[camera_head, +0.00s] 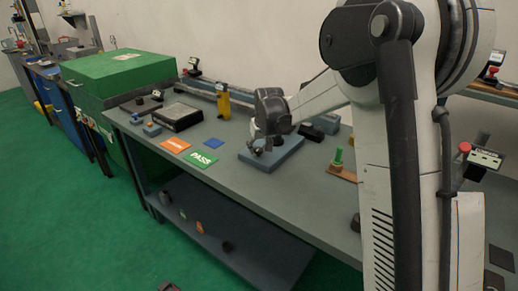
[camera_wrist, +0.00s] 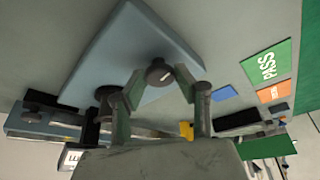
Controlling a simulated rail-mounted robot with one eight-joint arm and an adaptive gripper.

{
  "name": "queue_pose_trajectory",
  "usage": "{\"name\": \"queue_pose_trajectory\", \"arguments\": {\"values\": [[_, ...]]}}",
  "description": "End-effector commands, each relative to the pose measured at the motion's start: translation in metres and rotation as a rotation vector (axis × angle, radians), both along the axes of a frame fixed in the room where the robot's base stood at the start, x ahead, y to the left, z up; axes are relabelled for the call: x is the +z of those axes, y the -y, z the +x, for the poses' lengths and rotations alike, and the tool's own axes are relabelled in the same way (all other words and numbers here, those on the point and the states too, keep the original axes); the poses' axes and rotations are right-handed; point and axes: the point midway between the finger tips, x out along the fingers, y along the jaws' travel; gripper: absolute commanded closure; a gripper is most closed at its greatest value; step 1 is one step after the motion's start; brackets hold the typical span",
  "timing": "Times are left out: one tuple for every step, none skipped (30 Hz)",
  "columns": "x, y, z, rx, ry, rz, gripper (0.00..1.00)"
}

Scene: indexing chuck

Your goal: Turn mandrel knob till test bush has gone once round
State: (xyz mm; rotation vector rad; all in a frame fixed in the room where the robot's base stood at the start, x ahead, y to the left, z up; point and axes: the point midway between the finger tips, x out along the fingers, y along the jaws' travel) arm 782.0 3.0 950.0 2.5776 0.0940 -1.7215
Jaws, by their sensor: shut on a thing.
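A blue-grey block (camera_head: 285,154) sits on the bench, and it also fills the upper left of the wrist view (camera_wrist: 130,45). A dark round knob (camera_wrist: 159,72) with a pale mark on its face stands at the block's edge in the wrist view. My gripper (camera_wrist: 158,80) has its two green-padded fingers on either side of this knob and is shut on it. In the head view my gripper (camera_head: 262,147) is low over the block and hides the knob. I cannot clearly make out the test bush; dark parts beside the left finger are partly hidden.
A green PASS card (camera_head: 201,159), an orange card (camera_head: 175,145) and a small blue square (camera_head: 213,143) lie left of the block. A yellow bottle (camera_head: 223,104) stands behind. A green peg on a wooden base (camera_head: 342,172) is to the right. Bare bench (camera_head: 235,185) lies in front.

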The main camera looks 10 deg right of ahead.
Motion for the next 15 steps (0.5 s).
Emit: {"name": "queue_pose_trajectory", "arguments": {"values": [[-0.0003,0.0001,-0.0004,0.0,-0.001,0.0,0.96],[-0.0003,0.0,-0.0004,0.0,-0.001,0.0,0.96],[-0.0003,0.0,-0.0004,0.0,-0.001,0.0,0.96],[-0.0003,0.0,-0.0004,0.0,-0.001,0.0,0.96],[-0.0003,0.0,-0.0004,0.0,-0.001,0.0,0.96],[-0.0003,0.0,-0.0004,0.0,-0.001,0.0,0.96],[-0.0003,0.0,-0.0005,0.0,-0.001,0.0,0.96],[-0.0003,0.0,-0.0005,0.0,-0.001,0.0,0.67],[-0.0003,0.0,-0.0004,-0.001,-0.001,0.0,0.62],[-0.0003,0.0,-0.0004,-0.001,-0.001,0.0,0.58],[-0.0003,0.0,-0.0004,-0.001,-0.001,0.0,0.54],[-0.0002,0.0,-0.0003,-0.001,-0.001,0.0,0.52],[-0.0002,0.0,-0.0003,-0.001,-0.001,0.0,0.52],[-0.0002,0.0,-0.0003,-0.001,-0.001,0.0,0.52],[-0.0002,0.0,-0.0002,-0.001,-0.001,0.0,0.52]]}}
